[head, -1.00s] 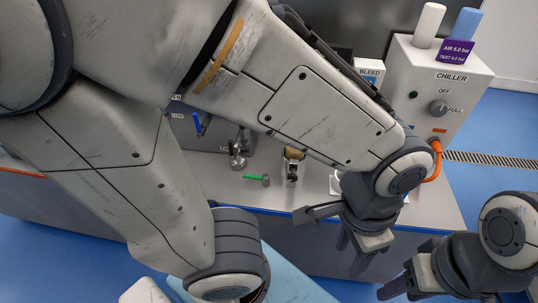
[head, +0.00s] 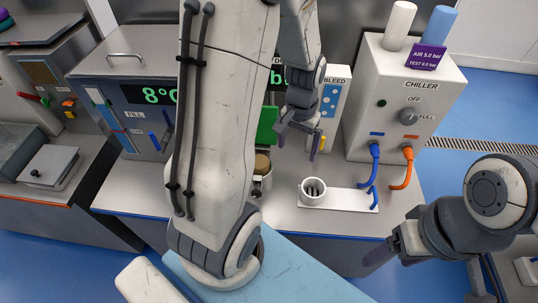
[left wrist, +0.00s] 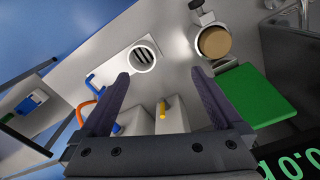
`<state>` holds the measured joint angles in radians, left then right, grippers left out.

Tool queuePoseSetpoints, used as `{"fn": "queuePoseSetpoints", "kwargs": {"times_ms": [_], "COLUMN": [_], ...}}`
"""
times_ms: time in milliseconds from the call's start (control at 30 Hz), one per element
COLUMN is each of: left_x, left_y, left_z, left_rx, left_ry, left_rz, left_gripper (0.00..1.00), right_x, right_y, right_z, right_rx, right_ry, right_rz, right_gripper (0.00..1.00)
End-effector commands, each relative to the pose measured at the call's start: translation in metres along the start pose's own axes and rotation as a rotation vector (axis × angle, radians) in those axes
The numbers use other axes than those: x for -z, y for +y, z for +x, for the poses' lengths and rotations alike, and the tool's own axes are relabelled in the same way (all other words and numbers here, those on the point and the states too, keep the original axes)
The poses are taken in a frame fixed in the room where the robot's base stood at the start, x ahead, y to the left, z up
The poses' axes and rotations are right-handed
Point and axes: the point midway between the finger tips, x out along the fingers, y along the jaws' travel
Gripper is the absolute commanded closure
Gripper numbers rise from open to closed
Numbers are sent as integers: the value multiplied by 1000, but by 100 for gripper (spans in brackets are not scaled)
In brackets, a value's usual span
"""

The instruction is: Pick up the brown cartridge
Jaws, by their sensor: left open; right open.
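The brown cartridge shows as a round tan top in a pale round holder in the left wrist view (left wrist: 215,42), beyond and right of my right-hand finger there. In the head view the brown cartridge (head: 262,164) is partly hidden behind my left arm. My left gripper (head: 299,143) is open and empty above the bench, to the right of and apart from the cartridge; its spread fingers also show in the left wrist view (left wrist: 160,74). My right gripper (head: 385,250) is open and empty off the bench's front right edge.
A white cup with a slotted inside (head: 313,192) stands on a white plate (head: 348,199), with blue and orange hoses beside it. The chiller box (head: 405,95) stands behind. A green panel (left wrist: 262,95) lies near the cartridge. The bleed box (head: 336,95) is close behind my left gripper.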

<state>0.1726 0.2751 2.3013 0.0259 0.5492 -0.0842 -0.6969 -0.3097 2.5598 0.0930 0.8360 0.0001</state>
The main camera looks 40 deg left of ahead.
Motion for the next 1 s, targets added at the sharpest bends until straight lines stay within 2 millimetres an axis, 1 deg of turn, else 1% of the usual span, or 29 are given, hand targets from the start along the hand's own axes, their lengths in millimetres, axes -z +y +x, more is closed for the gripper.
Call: {"fn": "queuePoseSetpoints", "kwargs": {"times_ms": [33, 100, 200, 300, 400, 600, 700, 867, 1000], "left_x": [4, 8, 7, 6, 4, 4, 4, 4, 3], "left_y": [-30, -61, -94, -112, -118, -118, -118, -119, -121], "left_z": [4, 13, 24, 32, 43, 73, 82, 90, 102], "left_rx": [3, 8, 12, 14, 14, 14, 14, 14, 13], "left_ry": [-11, -13, -16, -16, -20, -20, -18, -17, -20], "left_rz": [-78, -153, -229, -270, -284, -283, -283, -282, -283], "left_gripper": [0, 0, 0, 0, 0, 0, 0, 0, 0], "right_x": [0, 1, 1, 1, 1, 2, 2, 2, 2], "right_y": [-1, -1, -1, -2, -2, -2, -2, -2, -3], "right_z": [-11, -16, -20, -22, -25, -31, -32, -35, -46], "right_rx": [0, 0, 0, 0, 0, 0, 0, 0, 0], "right_ry": [0, 0, 0, 0, 0, 0, 0, 0, 0], "right_rz": [0, 0, 0, 0, 0, -1, -2, -2, -4], "right_gripper": [27, 27, 27, 27, 27, 27, 27, 27, 27]}}
